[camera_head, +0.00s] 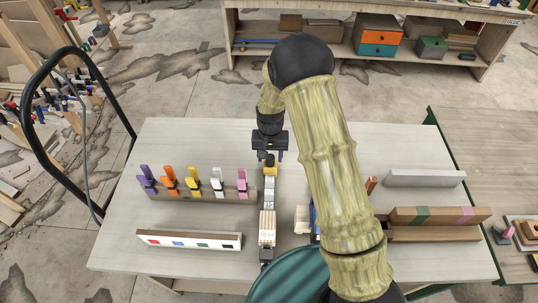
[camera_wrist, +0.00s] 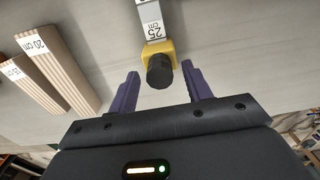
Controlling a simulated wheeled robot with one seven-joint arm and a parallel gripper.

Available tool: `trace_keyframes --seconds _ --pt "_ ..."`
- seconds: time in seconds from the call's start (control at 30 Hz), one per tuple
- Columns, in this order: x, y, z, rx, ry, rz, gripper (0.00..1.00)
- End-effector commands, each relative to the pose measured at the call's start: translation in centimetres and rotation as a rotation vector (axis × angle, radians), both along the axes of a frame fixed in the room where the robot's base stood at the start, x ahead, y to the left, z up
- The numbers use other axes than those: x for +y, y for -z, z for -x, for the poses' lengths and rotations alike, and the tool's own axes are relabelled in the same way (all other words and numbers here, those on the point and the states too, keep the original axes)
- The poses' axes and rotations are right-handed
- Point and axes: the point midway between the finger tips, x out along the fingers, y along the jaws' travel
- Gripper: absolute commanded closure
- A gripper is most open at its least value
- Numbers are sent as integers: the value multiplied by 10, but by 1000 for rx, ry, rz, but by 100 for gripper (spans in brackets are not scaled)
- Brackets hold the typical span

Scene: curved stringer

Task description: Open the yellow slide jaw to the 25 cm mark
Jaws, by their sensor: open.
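The yellow slide jaw (camera_wrist: 157,50) sits on a pale marked bar (camera_wrist: 150,12) in the wrist view, with a black round knob (camera_wrist: 159,72) on its near side. The 25 cm label (camera_wrist: 154,31) shows right beside the jaw's far edge. My gripper (camera_wrist: 160,70) is open, its purple fingers on either side of the knob, with a gap visible on both sides. In the head view my gripper (camera_head: 269,155) is at the far end of the bar (camera_head: 268,192), and the yellow jaw (camera_head: 269,172) shows only as a small patch below it.
Left of the bar, a wooden rail (camera_head: 205,194) holds several coloured clamps. A white strip with coloured squares (camera_head: 189,240) lies in front. Wooden blocks labelled 20 cm (camera_wrist: 57,65) and 15 cm (camera_wrist: 32,85) lie beside the bar. A grey bar (camera_head: 425,178) and wooden beams (camera_head: 440,232) lie right.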

Motion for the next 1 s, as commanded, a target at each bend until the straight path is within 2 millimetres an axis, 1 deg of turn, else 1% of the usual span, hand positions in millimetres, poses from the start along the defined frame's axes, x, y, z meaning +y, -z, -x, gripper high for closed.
trace_keyframes --seconds 0.1,0.2,0.43,0.47,0.6,0.67,0.7,1.0 --pt "0 10 0 1 0 0 51" --pt "0 14 0 1 0 0 51" --pt "0 15 0 0 0 0 51" --pt "0 15 0 0 0 0 52" --pt "0 15 0 0 0 0 80" --pt "0 15 0 0 0 0 92" --pt "0 15 0 0 0 0 100" --pt "0 16 4 -2 0 -1 100"
